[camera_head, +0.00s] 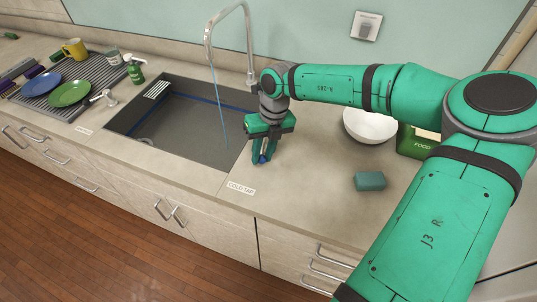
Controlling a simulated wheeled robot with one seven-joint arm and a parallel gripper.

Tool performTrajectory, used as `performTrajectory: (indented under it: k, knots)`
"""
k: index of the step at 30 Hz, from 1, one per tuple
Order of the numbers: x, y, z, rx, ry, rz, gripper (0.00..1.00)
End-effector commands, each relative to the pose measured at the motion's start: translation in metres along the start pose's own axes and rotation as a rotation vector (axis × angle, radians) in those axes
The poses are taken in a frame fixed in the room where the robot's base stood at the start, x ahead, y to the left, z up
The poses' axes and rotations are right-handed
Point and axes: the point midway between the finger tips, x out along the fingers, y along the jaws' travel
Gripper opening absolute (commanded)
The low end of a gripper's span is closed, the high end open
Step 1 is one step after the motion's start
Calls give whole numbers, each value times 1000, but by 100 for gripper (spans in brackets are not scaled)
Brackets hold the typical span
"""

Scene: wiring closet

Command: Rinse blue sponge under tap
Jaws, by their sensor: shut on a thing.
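A blue-green sponge (369,181) lies on the counter, right of the sink (180,128). A tall curved metal tap (208,38) stands behind the sink. A thin blue stream of water (219,105) falls from its spout into the basin. My gripper (261,160) points down at the counter by the sink's right edge, behind the "COLD TAP" label (241,188). It is shut on a small blue-tipped part, which looks like the cold tap handle (262,158); the fingers hide most of it. The sponge is apart from my gripper, to its right.
A white bowl (370,125) and a green "FOOD" bin (416,143) stand behind the sponge. A pale lever (103,97) is left of the sink. A blue plate (41,84), green plate (69,93) and yellow mug (74,48) are at the far left. The front right counter is clear.

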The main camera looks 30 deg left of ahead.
Motion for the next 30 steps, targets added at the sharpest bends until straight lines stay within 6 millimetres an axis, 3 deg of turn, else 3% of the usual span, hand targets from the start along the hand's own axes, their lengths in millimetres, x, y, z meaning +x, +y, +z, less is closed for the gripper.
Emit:
performTrajectory:
  k: [13, 14, 16, 26, 30]
  knots:
    - [2, 10, 4, -15, 5, 2, 0]
    - [2, 10, 4, -15, 5, 2, 27]
    - [2, 10, 4, -13, 5, 2, 43]
    - [-1, 4, 1, -4, 4, 0, 43]
    - [-13, 4, 2, -3, 1, -1, 43]
